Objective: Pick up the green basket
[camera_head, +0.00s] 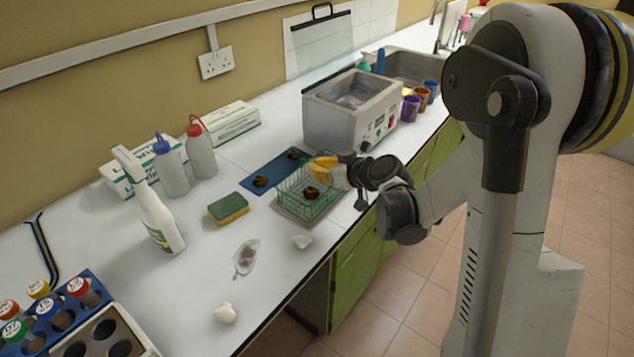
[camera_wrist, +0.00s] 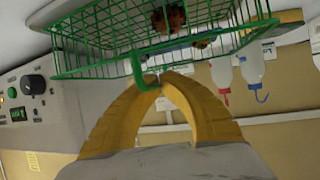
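The green wire basket (camera_head: 325,206) is at the counter's front edge, over a grey tray (camera_head: 288,212). Whether it touches the tray is hard to tell. A reddish-brown piece (camera_head: 311,192) shows inside it. My gripper (camera_head: 323,163) with yellow fingers is at the basket's upper rim. In the wrist view the basket (camera_wrist: 90,45) fills the top, and its green hooked handle (camera_wrist: 138,66) runs down between my fingertips (camera_wrist: 160,80). The tips are close together and look shut on that handle; the exact contact is partly hidden.
A steel bath (camera_head: 345,110) with a raised clear lid stands just behind the basket. A blue mat (camera_head: 268,170) with dark round pieces lies left of it. A sponge (camera_head: 229,208), a spray bottle (camera_head: 155,215) and a tube rack (camera_head: 60,320) are farther left.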

